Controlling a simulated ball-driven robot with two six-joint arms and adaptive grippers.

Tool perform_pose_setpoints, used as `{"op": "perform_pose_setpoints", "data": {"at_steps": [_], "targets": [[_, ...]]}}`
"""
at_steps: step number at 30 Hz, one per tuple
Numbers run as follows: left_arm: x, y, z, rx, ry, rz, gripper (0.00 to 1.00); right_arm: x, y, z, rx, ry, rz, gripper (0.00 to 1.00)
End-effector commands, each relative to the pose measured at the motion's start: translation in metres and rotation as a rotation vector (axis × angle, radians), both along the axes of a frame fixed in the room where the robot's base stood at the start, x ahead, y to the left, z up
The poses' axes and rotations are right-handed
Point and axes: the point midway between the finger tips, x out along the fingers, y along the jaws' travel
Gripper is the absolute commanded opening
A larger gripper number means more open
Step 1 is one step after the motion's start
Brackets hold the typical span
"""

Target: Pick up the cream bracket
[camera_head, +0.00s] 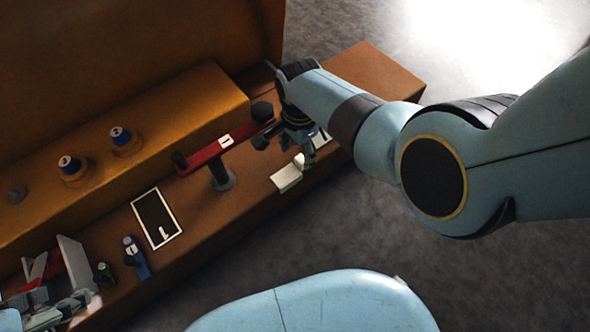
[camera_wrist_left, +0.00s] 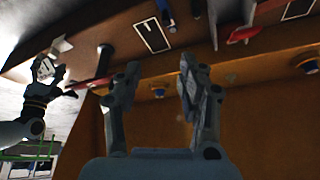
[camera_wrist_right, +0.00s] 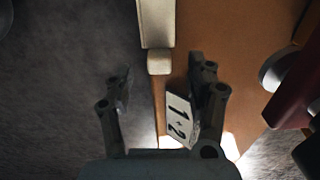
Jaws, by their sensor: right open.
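The cream bracket (camera_head: 287,178) lies near the front edge of the brown bench, with a short upright part. In the right wrist view the bracket (camera_wrist_right: 156,22) shows ahead of the fingers, nearer the right-hand finger. My right gripper (camera_head: 285,146) is open and empty, just beside and above the bracket in the head view; its fingers stand wide apart in the right wrist view (camera_wrist_right: 163,88). My left gripper (camera_head: 50,307) is at the lower left of the head view, far from the bracket. Its fingers are apart and empty in the left wrist view (camera_wrist_left: 158,85).
A red bar (camera_head: 205,155) with dark knobs stands close behind the bracket. A numbered card (camera_wrist_right: 180,118) is by the right finger. A black framed panel (camera_head: 157,217), blue item (camera_head: 137,257) and raised ledge (camera_head: 170,105) lie left. Floor is clear in front.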

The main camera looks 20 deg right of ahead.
Motion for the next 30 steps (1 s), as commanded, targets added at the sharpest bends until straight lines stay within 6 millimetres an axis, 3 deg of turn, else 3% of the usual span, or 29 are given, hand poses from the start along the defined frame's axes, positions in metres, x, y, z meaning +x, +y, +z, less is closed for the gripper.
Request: {"op": "perform_pose_setpoints", "data": {"at_steps": [3, 12, 26, 30], "targets": [[0.003, 0.000, -0.021, -0.003, -0.071, 0.001, 0.40, -0.002, -0.002, -0.015, -0.001, 0.005, 0.000, 0.56], [0.009, -0.001, -0.048, -0.005, -0.275, -0.005, 0.40, -0.001, -0.003, -0.038, 0.000, 0.003, 0.001, 0.56], [0.009, -0.002, -0.051, -0.008, -0.371, -0.011, 0.40, 0.000, -0.003, -0.045, 0.000, 0.000, 0.001, 0.56], [0.009, -0.001, -0.051, -0.008, -0.370, -0.011, 0.40, 0.000, -0.003, -0.045, 0.000, 0.000, 0.001, 0.41]]}}
